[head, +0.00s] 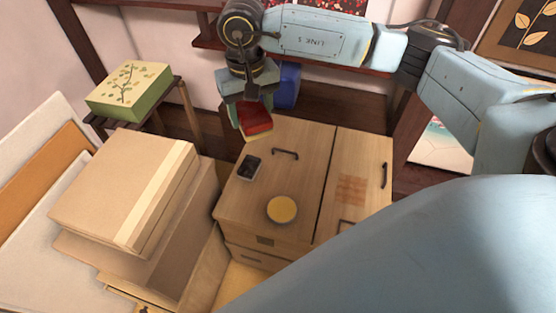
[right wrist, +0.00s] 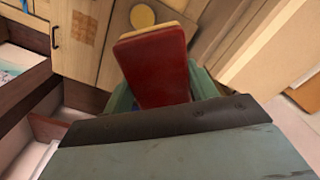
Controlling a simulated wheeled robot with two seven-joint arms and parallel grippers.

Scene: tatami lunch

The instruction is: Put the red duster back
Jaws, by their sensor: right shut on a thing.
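The red duster (head: 256,121) is a small red block with a pale layer along one edge. My right gripper (head: 243,112) is shut on it and holds it near the far left corner of the wooden cabinet (head: 300,150). I cannot tell the exact height above the cabinet top. In the right wrist view the duster (right wrist: 155,72) sticks out beyond the gripper, its red face towards the camera. The gripper hides its near end. My left gripper is not in view.
A dark small device (head: 250,168) and a round yellow dish (head: 282,209) lie on the cabinet. Cardboard boxes (head: 125,190) stack at its left. A green patterned box (head: 130,90) sits on a small stand. A blue object (head: 287,85) stands behind my gripper. Dark shelves run along the wall.

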